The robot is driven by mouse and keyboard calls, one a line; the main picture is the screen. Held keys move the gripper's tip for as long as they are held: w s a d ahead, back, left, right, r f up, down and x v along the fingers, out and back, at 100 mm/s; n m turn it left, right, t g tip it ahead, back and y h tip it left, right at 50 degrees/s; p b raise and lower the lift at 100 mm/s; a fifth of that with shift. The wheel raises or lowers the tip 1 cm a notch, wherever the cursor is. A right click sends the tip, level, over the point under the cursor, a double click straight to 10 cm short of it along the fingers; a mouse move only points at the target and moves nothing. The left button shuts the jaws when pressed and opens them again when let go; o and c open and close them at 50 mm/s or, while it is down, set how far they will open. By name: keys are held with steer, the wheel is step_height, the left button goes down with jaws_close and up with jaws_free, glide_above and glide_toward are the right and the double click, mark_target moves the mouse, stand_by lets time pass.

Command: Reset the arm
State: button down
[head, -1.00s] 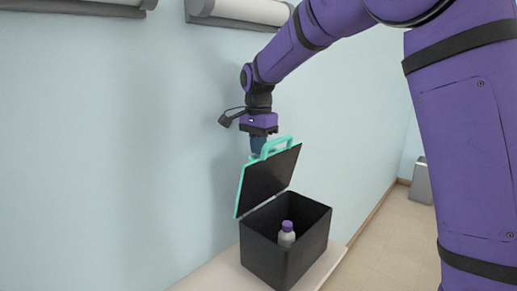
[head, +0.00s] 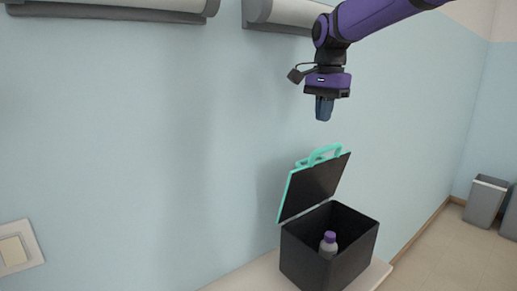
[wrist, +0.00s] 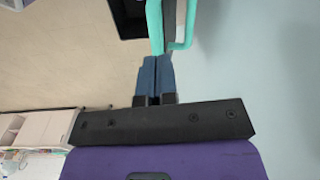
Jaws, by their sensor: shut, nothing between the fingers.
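My gripper (head: 324,112) hangs pointing down in the head view, above the open box and apart from its lid. Its blue fingers are together and hold nothing. In the wrist view the closed fingers (wrist: 154,75) point toward the lid's teal edge (wrist: 155,28).
A black box (head: 322,258) stands on a pale ledge (head: 245,275) against the blue wall, its teal-handled lid (head: 312,188) raised. A bottle with a purple cap (head: 328,243) stands inside. Wall-mounted rolls (head: 120,5) hang above. A grey bin (head: 485,200) stands on the floor at right.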

steer(key=s+d+n+t, duration=0.1)
steer(key=s+d+n, duration=0.25)
steer(key=s, duration=0.55)
steer(key=s+d+n+t, duration=0.1)
steer(key=s+d+n, duration=0.1)
steer(key=s+d, duration=0.45)
steer(key=s+d+f+n+t, duration=0.1)
steer(key=s+f+n, duration=0.3)
steer(key=s, duration=1.2)
step_height(320, 180, down, 4)
steer(key=shift+r+t, duration=0.2)
steer(key=shift+t, duration=0.7)
